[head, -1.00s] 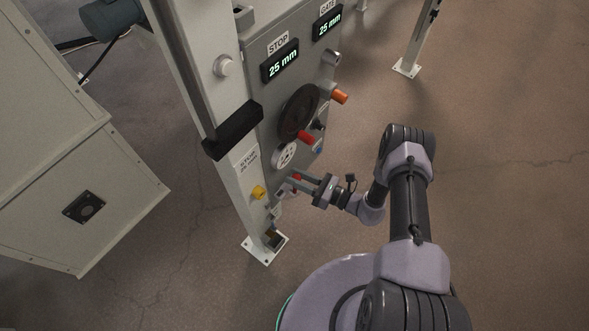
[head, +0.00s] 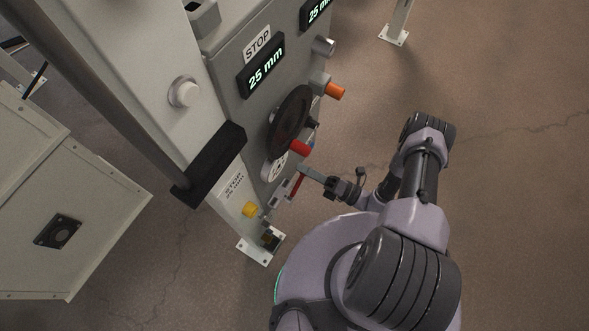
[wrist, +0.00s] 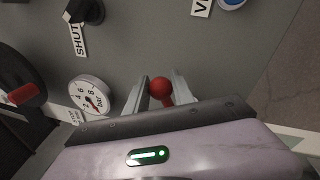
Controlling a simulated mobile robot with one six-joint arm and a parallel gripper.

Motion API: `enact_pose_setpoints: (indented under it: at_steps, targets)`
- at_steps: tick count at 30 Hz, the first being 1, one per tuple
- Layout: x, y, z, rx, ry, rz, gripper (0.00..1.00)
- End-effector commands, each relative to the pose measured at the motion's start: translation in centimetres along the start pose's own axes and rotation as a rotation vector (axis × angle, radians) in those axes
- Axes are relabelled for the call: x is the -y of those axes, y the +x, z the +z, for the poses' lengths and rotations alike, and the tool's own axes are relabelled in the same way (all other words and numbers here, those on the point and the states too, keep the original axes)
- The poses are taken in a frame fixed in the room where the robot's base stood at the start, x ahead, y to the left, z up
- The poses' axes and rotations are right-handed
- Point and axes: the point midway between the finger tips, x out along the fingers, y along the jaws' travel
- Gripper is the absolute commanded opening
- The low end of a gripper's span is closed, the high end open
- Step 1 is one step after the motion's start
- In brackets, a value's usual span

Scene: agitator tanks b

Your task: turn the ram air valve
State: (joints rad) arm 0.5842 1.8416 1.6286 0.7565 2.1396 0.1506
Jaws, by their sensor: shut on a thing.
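The ram air valve shows as a red lever (head: 297,186) low on the grey panel, below the pressure gauge. In the wrist view its red rounded end (wrist: 160,88) sits between the two fingers. My gripper (head: 306,174) is shut on this lever, coming from the right in the head view; in the wrist view the fingers (wrist: 159,84) stand on both sides of the red end. The valve body behind the lever is mostly hidden by the fingers and the lever.
A dark handwheel (head: 290,122) with a red knob (head: 300,148) stands out above the valve. The gauge (wrist: 90,98) is left of the fingers. A yellow knob (head: 250,209), an orange knob (head: 334,92) and a black selector knob (wrist: 84,11) are nearby. Floor on the right is clear.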

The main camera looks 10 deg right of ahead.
Motion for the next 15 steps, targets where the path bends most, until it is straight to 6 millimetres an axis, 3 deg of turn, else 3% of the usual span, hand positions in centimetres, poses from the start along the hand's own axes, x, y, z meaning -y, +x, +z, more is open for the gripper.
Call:
enact_pose_setpoints:
  at_steps: [15]
  targets:
    - [4.0, -1.5, 0.2, 0.073, 0.398, 0.015, 0.00]
